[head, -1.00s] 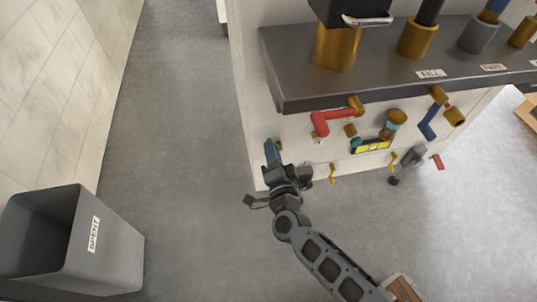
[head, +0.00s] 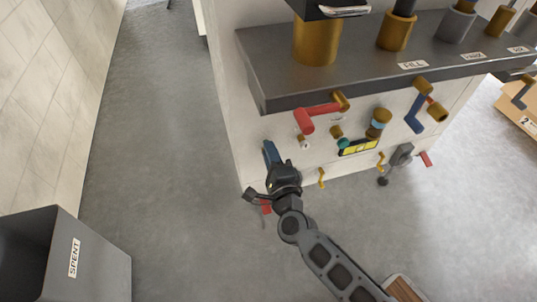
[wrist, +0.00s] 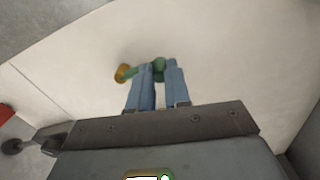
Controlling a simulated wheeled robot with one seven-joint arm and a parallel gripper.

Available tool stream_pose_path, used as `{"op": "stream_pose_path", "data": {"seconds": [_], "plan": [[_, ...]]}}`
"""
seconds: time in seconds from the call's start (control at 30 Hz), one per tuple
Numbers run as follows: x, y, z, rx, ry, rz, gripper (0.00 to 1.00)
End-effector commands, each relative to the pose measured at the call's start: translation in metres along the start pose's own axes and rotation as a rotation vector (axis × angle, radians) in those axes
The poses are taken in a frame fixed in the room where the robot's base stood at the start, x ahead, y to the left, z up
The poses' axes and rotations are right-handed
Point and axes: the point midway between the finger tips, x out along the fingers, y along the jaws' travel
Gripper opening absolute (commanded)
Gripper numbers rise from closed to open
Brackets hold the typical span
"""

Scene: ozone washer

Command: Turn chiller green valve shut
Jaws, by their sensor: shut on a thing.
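The green valve (wrist: 159,63) shows in the wrist view on the pale panel, with a brass fitting (wrist: 122,73) at its left. My gripper (wrist: 160,80) has its blue fingers shut on the green valve, which shows between and just beyond the fingertips. In the head view my gripper (head: 269,152) is at the lower left part of the white cabinet front (head: 235,120). The green valve cannot be made out there behind the fingers and wrist.
A red-handled valve (head: 318,116), a teal knob (head: 343,144), a yellow gauge (head: 358,147) and a blue-handled valve (head: 415,113) stick out right of my gripper. A dark shelf (head: 265,75) overhangs. A grey SPENT bin (head: 105,262) stands at left. Open floor lies between.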

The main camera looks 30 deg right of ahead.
Motion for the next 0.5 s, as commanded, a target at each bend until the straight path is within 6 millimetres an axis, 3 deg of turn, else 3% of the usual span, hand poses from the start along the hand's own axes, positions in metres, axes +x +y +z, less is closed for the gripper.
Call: {"op": "stream_pose_path", "data": {"seconds": [0.43, 0.47, 0.5], "plan": [[-0.0007, 0.0012, -0.0018, 0.008, 0.002, 0.002, 0.0], [-0.0007, 0.0012, -0.0019, 0.007, 0.002, 0.002, 0.2], [-0.0006, 0.0012, -0.0018, 0.007, 0.002, 0.002, 0.24]]}}
